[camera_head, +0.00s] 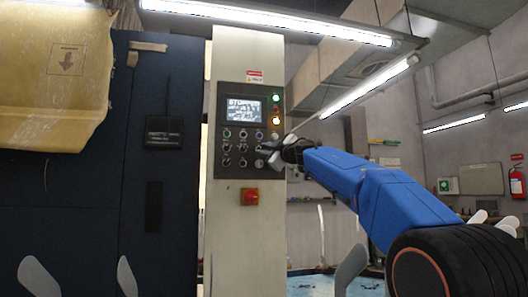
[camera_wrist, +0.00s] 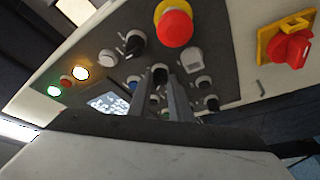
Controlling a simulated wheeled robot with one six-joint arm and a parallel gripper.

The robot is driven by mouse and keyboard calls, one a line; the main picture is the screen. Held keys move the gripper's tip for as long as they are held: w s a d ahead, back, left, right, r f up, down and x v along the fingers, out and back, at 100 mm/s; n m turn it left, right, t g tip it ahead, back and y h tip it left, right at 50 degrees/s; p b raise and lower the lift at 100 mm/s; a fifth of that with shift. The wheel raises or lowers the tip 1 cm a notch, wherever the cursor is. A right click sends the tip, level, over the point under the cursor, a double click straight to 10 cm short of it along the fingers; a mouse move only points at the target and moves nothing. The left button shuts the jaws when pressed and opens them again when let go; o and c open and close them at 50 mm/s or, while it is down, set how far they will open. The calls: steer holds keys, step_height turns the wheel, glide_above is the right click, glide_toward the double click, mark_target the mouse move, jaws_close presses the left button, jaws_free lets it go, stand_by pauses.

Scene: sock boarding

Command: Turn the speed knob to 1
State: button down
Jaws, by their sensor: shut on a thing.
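The control panel (camera_head: 221,170) is a dark plate on a pale upright column. It carries a lit screen (camera_head: 243,108) and rows of small knobs and buttons. My gripper (camera_head: 268,150) reaches the panel's lower right part and hides some controls there. In the wrist view, my gripper's two grey fingers (camera_wrist: 161,82) are shut on a small black knob (camera_wrist: 160,71). The fingers cover much of it, so its pointer and setting cannot be read. A larger black knob (camera_wrist: 135,44) with a pale mark sits apart from the fingers. The labels are too small to tell which is the speed knob.
A red mushroom button (camera_wrist: 175,28) on a yellow ring sits close to my fingers. A red rotary switch (camera_head: 249,196) is below the panel. Green (camera_head: 275,97) and orange (camera_head: 276,120) lamps are lit. A dark cabinet (camera_head: 145,220) stands left of the column.

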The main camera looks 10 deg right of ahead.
steer(key=shift+n+g, duration=0.4)
steer(key=shift+n, duration=0.5)
steer(key=c, duration=1.6)
jaws_free()
steer(key=shift+s, duration=0.1)
steer(key=v, duration=1.7)
steer(key=shift+d, duration=0.15)
